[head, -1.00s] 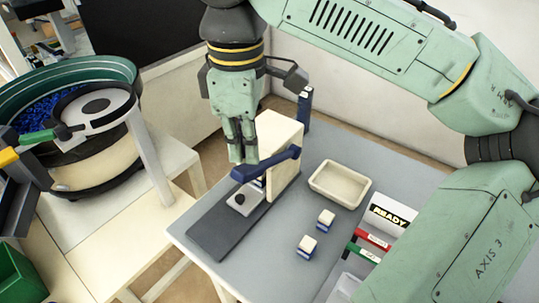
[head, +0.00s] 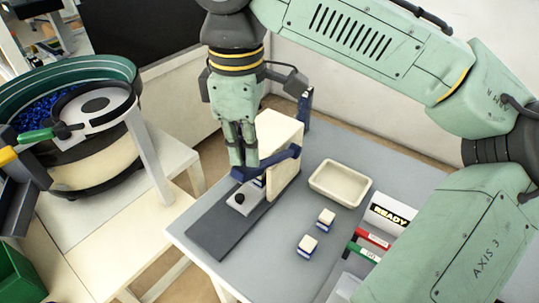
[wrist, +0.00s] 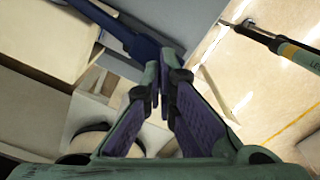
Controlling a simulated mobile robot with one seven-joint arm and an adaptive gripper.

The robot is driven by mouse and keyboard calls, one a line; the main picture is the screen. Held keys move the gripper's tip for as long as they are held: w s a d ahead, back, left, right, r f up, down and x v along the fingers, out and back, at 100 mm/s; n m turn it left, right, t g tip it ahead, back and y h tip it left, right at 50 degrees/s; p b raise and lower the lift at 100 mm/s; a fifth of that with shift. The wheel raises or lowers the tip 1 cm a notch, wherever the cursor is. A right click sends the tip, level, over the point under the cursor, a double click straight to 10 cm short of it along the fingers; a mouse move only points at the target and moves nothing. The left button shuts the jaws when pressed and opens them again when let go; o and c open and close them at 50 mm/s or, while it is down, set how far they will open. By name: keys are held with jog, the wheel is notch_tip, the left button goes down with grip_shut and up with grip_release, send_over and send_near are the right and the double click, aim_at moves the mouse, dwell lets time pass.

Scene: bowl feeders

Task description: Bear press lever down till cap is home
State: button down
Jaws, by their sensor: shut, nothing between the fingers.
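The press has a cream upright body (head: 281,135) on a dark grey base plate (head: 214,234). Its dark blue lever (head: 281,161) juts from the body toward the left and looks nearly level. My gripper (head: 244,165) points down with its fingers shut and empty, the tips right at the lever's free end. I cannot tell whether they touch it. In the wrist view the shut fingertips (wrist: 162,72) overlap the end of the lever (wrist: 122,34). A pale plate with a black knob (head: 240,199) sits on the base. The cap under the lever is mostly hidden.
A cream tray (head: 340,184) and two small white-and-blue blocks (head: 326,219) (head: 307,246) lie on the grey table to the right. A READY sign (head: 391,214) stands by red and green handles. A bowl feeder (head: 75,120) with blue parts is at left.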

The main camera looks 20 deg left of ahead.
aim_at(246, 167)
jog(key=shift+f+b, duration=0.55)
jog(key=shift+f, duration=1.15)
jog(key=shift+s+a+f+b, duration=0.1)
jog(key=shift+s+f+b, duration=0.1)
jog(key=shift+f, duration=0.35)
jog(key=shift+s+a+f+b, duration=0.15)
jog(key=shift+f+b, duration=0.1)
jog(key=shift+f, duration=0.25)
jog(key=shift+s+d+f+b, duration=0.1)
jog(key=shift+s+f+b, duration=0.1)
jog(key=shift+f, duration=0.35)
jog(key=shift+f, duration=0.1)
jog(key=shift+s+a+f+b, duration=0.15)
jog(key=shift+f+b, duration=0.5)
jog(key=shift+f, duration=1.05)
jog(key=shift+s+f, duration=0.1)
jog(key=shift+f, duration=0.8)
jog(key=shift+r, duration=0.1)
